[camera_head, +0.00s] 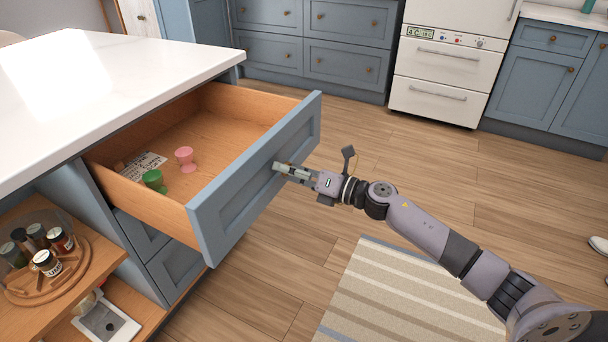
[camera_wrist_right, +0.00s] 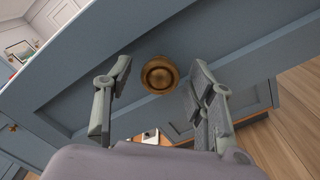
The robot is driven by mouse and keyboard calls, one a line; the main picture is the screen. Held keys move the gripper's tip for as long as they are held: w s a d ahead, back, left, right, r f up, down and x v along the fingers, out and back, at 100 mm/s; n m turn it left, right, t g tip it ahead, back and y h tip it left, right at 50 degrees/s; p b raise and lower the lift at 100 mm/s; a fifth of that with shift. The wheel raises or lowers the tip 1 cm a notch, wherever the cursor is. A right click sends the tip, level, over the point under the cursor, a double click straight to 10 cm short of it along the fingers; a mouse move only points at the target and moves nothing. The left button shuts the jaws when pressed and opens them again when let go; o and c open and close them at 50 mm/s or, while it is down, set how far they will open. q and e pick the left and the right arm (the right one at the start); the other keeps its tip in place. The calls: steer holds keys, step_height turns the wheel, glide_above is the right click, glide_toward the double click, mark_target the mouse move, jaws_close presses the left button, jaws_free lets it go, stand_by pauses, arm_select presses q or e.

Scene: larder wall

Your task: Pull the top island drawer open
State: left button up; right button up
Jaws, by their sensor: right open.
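The top island drawer (camera_head: 258,178) is pulled out from the white-topped island. Its blue front stands well clear of the cabinet, and its wooden inside shows. A pink cup-like item (camera_head: 185,158), a green one (camera_head: 154,180) and a card with writing (camera_head: 143,166) lie in it. My right gripper (camera_head: 281,168) is at the drawer front. In the right wrist view, its fingers (camera_wrist_right: 157,95) are open, one on each side of the round brass knob (camera_wrist_right: 159,75), with gaps between them and the knob. My left gripper is not in view.
The island's white top (camera_head: 100,75) is at the left. Below are open shelves with a round tray of jars (camera_head: 50,275). A striped rug (camera_head: 400,295) lies on the wooden floor. A white oven (camera_head: 440,75) and blue cabinets line the back, with free floor between.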

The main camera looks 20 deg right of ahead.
steer(key=v, duration=1.1)
steer(key=shift+s+d, duration=0.2)
